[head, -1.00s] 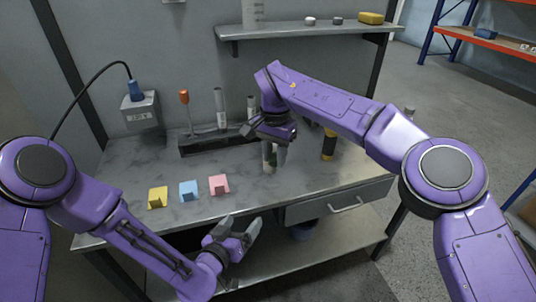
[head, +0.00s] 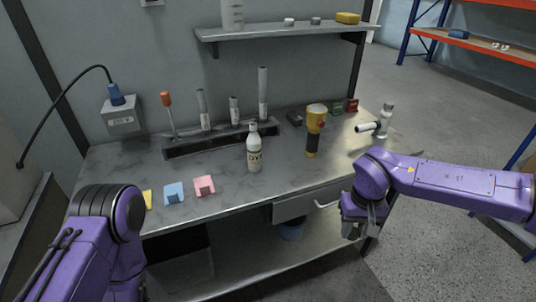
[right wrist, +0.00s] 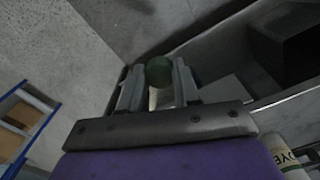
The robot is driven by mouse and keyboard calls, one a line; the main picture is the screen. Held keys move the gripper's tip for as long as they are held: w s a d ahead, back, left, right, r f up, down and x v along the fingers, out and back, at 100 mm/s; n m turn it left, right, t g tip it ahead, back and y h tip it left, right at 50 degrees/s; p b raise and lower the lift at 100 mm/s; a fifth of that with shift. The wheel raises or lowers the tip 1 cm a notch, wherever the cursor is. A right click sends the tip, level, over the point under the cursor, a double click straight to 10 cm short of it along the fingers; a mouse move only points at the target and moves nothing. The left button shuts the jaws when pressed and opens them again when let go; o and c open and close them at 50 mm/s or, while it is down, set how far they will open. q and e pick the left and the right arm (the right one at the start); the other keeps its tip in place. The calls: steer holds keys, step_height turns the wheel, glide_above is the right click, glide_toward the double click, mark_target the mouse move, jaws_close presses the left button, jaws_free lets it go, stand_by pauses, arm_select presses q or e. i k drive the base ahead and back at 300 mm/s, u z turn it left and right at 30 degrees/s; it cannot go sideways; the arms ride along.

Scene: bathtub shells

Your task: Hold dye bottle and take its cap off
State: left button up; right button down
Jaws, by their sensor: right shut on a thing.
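The dye bottle (head: 254,155), white with a printed label, stands upright on the grey workbench in front of the dark rack. Its narrow top shows bare white-grey. Part of a DYE label (right wrist: 281,153) also shows at the lower right of the right wrist view. My right gripper (head: 353,230) is out past the bench's front edge, well right of the bottle. It is shut on a small round dark green thing (right wrist: 159,70), which looks like the cap. My left arm is at the lower left; its gripper is not seen.
A dark rack (head: 180,150) holds several grey tubes and an orange-handled tool. A yellow flashlight (head: 315,130) and a white-and-grey device (head: 380,123) stand right of the bottle. Blue (head: 174,194) and pink (head: 204,186) blocks lie at the front left. A shelf (head: 285,30) hangs above.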

mark_target(253, 142)
steer(key=z, duration=0.25)
steer(key=k, duration=0.35)
steer(key=u, duration=0.3)
steer(key=i, duration=1)
steer(key=u, duration=1.15)
